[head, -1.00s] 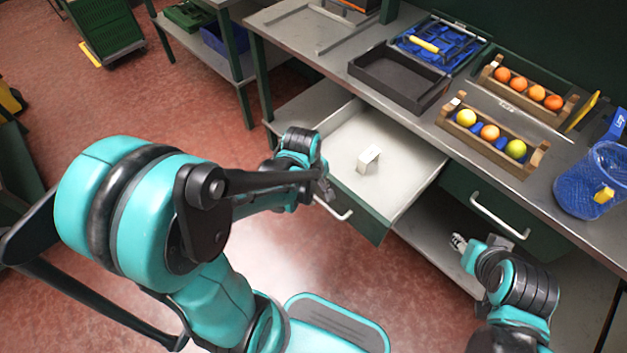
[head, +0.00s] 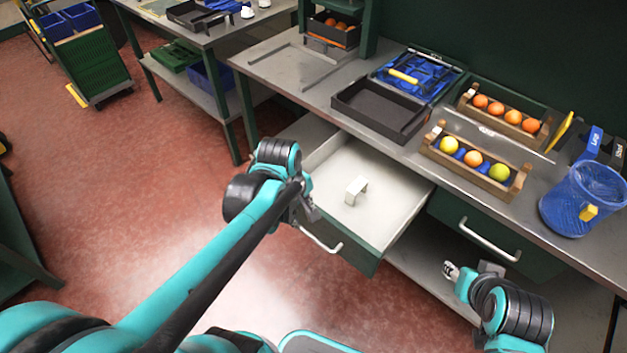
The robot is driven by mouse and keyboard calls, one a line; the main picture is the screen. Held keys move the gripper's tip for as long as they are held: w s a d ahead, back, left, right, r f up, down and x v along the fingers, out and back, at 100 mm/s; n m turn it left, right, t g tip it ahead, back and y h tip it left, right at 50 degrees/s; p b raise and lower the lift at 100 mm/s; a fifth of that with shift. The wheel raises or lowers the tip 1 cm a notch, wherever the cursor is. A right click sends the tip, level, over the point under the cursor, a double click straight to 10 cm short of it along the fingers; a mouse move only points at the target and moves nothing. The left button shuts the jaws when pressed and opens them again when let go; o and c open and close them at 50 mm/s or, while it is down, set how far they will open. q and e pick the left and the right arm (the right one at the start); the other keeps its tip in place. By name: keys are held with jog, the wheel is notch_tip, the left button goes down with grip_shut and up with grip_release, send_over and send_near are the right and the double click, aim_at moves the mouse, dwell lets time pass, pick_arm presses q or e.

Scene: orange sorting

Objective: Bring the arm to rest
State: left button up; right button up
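My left gripper (head: 304,212) is at the left front of the open drawer (head: 390,205), close to its handle (head: 322,240). It is small and partly hidden by its own wrist, so I cannot tell whether its fingers are open or touch the handle. My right gripper (head: 449,270) is at the lower right, in front of the workbench and below the closed drawer's handle (head: 489,243). Nothing shows in it. Its fingers are too small to read clearly. Inside the open drawer lies a small white block-like object (head: 356,190).
On the bench (head: 300,105) stand a black tray (head: 380,112), a blue toolbox (head: 420,75), two wooden crates holding round fruit (head: 473,158) and a blue mesh basket (head: 583,200). The open drawer juts out between my arms.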

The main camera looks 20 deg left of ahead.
pick_arm(q)
jog(key=s+d+r+m+t, duration=0.2)
jog(key=s+r+m+t, duration=0.1)
jog(key=m, duration=1.1)
jog(key=shift+s+d+r+t+y, duration=0.15)
jog(key=shift+s+r+t+y, duration=0.25)
jog(key=shift+r+t, duration=0.55)
